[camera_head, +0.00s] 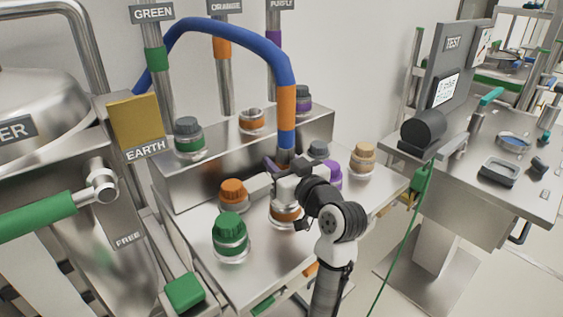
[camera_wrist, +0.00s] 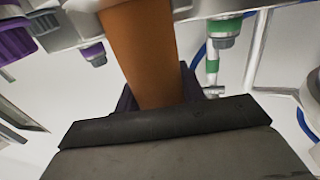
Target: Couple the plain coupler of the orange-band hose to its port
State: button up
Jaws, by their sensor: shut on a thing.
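The blue hose (camera_head: 225,32) arches across the head view, and its orange band (camera_head: 287,105) hangs nearly upright at the right end. My gripper (camera_head: 282,164) is shut on this end, around or just below the band; its jaws partly hide the grey coupler (camera_head: 285,152). In the wrist view the orange band (camera_wrist: 140,50) runs down between my jaws. An orange-ringed port (camera_head: 286,212) on the front deck sits below my gripper, partly hidden by it. Another orange-ringed, seemingly uncapped port (camera_head: 252,121) is on the raised step, under the ORANGE sign (camera_head: 226,7).
Green-ringed (camera_head: 190,137) and purple-ringed (camera_head: 303,100) capped fittings flank the step. A steel tank is left; a TEST bench (camera_head: 480,205) is right.

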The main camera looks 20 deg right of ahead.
jog(key=o, duration=1.3)
jog(key=shift+c, duration=0.2)
jog(key=shift+f, duration=0.1)
jog(key=s+d+b, duration=0.2)
jog(key=s, duration=1.1)
jog(key=shift+s+d+b, duration=0.2)
jog(key=shift+s+b, duration=0.15)
